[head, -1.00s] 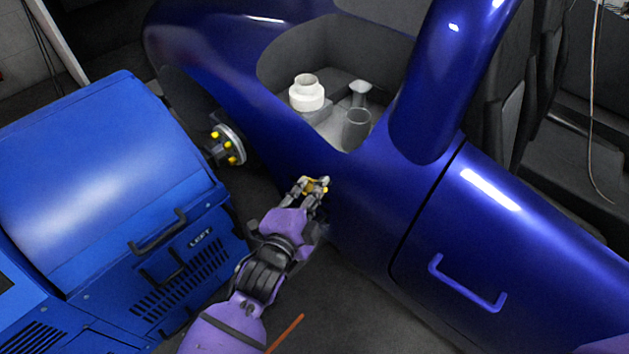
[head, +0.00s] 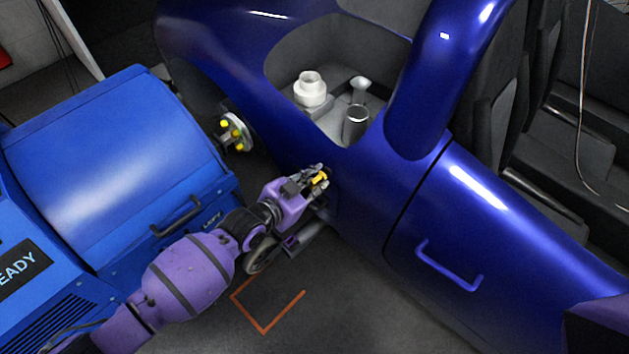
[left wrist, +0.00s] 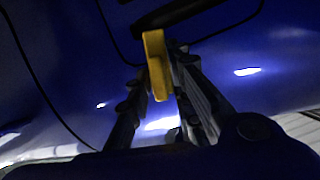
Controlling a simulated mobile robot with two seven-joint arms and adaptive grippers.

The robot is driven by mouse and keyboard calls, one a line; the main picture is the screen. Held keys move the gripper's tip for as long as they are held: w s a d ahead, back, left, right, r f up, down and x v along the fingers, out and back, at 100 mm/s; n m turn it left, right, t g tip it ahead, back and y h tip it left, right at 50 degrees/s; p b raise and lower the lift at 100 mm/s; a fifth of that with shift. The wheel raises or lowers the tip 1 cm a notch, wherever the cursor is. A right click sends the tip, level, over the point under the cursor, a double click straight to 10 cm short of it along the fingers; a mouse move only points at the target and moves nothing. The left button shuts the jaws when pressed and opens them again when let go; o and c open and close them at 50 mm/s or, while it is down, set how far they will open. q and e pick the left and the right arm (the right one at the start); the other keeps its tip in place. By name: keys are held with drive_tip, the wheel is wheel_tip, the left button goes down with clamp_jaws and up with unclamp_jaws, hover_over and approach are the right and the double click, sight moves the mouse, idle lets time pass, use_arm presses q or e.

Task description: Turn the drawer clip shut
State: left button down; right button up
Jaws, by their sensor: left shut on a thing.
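The yellow drawer clip (head: 320,178) is on the dark blue car body, low on its side below the open bay. It also shows in the left wrist view (left wrist: 156,62), with a dark handle-like bar (left wrist: 178,14) just beyond it. My left gripper (head: 318,181) comes in from the left and is shut on the clip. In the left wrist view its fingers (left wrist: 160,92) lie on both sides of the clip. The fingers hide part of the clip in the head view. My right gripper is not in view.
A blue machine (head: 110,160) with a black handle (head: 176,216) stands at the left, close beside my left arm. A wheel hub (head: 236,132) with yellow nuts is above my gripper. White containers (head: 311,90) stand in the open bay. The car door (head: 490,230) is at the right.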

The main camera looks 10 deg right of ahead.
use_arm(q)
drive_tip(key=shift+n+g+h+b, duration=0.4)
drive_tip(key=shift+n+g+b, duration=0.1)
drive_tip(key=shift+n+b, duration=0.25)
drive_tip(key=shift+r, duration=0.1)
drive_tip(key=c, duration=1.8)
unclamp_jaws()
drive_tip(key=v, duration=1.2)
